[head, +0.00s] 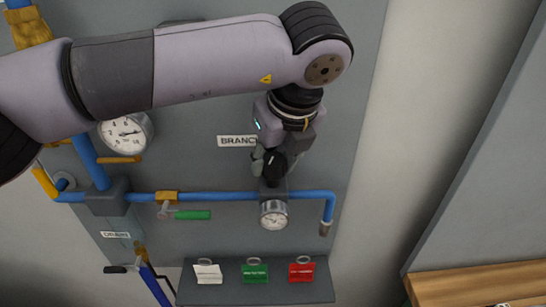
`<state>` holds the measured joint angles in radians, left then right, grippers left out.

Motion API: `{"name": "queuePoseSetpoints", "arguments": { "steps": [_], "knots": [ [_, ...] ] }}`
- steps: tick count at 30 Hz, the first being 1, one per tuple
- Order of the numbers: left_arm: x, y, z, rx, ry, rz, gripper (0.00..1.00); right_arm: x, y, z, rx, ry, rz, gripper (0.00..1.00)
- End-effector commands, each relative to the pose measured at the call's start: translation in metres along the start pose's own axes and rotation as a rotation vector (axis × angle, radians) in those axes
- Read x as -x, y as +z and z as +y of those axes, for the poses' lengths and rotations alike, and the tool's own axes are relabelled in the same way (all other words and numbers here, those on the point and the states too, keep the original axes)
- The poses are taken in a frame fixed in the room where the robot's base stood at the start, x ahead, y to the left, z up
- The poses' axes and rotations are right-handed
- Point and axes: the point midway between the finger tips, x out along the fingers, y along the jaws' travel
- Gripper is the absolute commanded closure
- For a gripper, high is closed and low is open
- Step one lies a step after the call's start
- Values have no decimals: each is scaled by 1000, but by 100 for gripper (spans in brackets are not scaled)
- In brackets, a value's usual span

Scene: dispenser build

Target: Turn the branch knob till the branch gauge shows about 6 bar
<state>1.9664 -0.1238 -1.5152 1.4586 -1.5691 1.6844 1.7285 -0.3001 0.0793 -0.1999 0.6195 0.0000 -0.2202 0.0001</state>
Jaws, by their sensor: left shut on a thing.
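My left gripper (275,160) reaches in from above, just under the BRANCH label. It is shut on the dark branch knob (273,167), which is mostly covered by the fingers. The knob sits on a dark block on the blue branch pipe. The branch gauge (273,215) is a small round white dial just below the block. Its needle is too small to read. My right gripper is not in view.
A larger gauge (124,132) is at the left, partly behind my arm. A valve with a green lever (193,215) is on the blue pipe. White, green and red tags (301,272) hang on a lower plate. A wooden top (475,283) is at the lower right.

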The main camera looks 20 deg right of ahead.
Motion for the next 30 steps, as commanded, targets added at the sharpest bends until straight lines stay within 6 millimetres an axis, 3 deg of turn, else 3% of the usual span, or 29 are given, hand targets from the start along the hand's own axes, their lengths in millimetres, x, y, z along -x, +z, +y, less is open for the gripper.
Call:
{"name": "queuePoseSetpoints", "arguments": {
  "steps": [11,21,30],
  "knots": [
    [-5,-2,0,-99,-42,-1,94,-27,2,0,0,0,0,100],
    [-6,-3,0,-363,-153,0,94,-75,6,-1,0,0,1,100],
    [-4,-2,0,-627,-261,1,94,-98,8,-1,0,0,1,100]
  ]
}}
